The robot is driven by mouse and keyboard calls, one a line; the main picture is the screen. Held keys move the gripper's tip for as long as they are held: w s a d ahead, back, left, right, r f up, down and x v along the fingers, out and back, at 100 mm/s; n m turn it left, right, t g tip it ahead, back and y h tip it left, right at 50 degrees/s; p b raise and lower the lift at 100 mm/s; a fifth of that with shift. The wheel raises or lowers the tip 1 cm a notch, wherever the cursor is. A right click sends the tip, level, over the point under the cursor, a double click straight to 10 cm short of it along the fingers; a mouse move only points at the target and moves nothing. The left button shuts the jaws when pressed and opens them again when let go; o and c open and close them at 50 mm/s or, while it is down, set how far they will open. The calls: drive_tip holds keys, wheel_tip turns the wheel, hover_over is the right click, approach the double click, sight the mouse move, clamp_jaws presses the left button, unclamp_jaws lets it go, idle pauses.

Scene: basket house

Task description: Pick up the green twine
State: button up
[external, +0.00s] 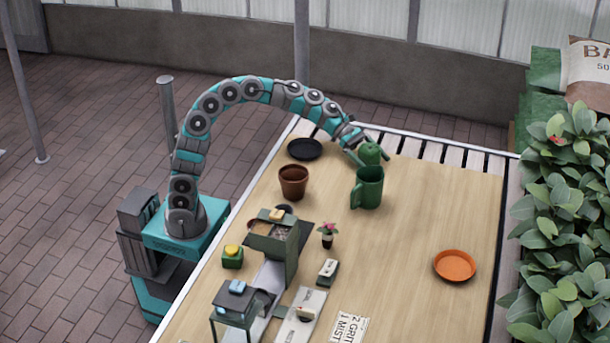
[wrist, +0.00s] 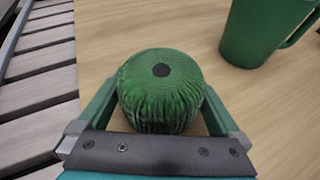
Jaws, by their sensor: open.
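The green twine (external: 369,154) is a rounded ball standing on the wooden table, at the back, just behind a green mug (external: 368,188). In the wrist view the twine (wrist: 160,90) shows its ribbed green top with a dark hole in the middle. My gripper (external: 371,158) is at the twine, with its fingers spread. In the wrist view my gripper (wrist: 160,108) has one finger on each side of the twine. I cannot tell whether the fingers touch it. The lower part of the twine is hidden by the mug in the external view.
The green mug (wrist: 262,30) stands close by, at the upper right of the wrist view. A brown pot (external: 293,182) and a black saucer (external: 305,149) are to the left. An orange saucer (external: 455,265) lies at the right. A slatted edge (external: 445,155) borders the table's back.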

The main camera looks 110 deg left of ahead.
drive_tip(key=shift+w+d+f, duration=0.25)
drive_tip(key=shift+w, duration=0.2)
drive_tip(key=shift+c, duration=0.4)
drive_tip(key=c, duration=1)
